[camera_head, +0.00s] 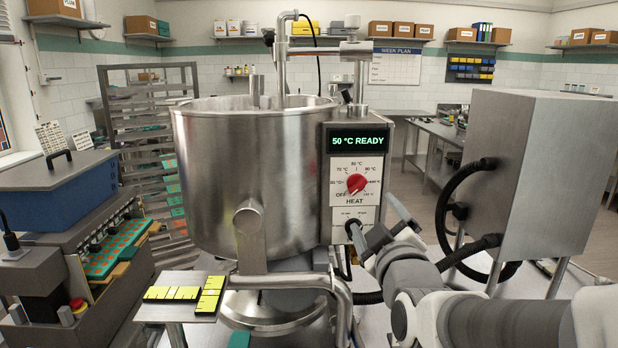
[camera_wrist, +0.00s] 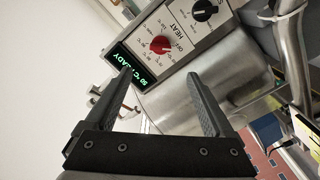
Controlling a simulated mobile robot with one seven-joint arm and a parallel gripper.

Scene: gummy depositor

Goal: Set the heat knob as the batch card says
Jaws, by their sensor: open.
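The red heat knob (camera_head: 356,183) is on the white HEAT dial plate on the front of a steel kettle (camera_head: 245,170). Temperature marks and OFF ring it; its exact pointer direction is too small to tell. The green display (camera_head: 357,140) above it reads "50 °C READY". In the wrist view the red knob (camera_wrist: 160,44) is ahead of my gripper (camera_wrist: 159,73), near the line between the fingertips. The fingers are apart and empty, not around the knob. In the head view my gripper (camera_head: 372,240) is below and right of the knob. I cannot make out a batch card.
A black knob (camera_wrist: 203,10) is beside the heat knob on the same panel. A grey cabinet with a black hose (camera_head: 465,205) stands at right. A small shelf with yellow-black strips (camera_head: 172,293) is at lower left, beside a depositor machine (camera_head: 60,200).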

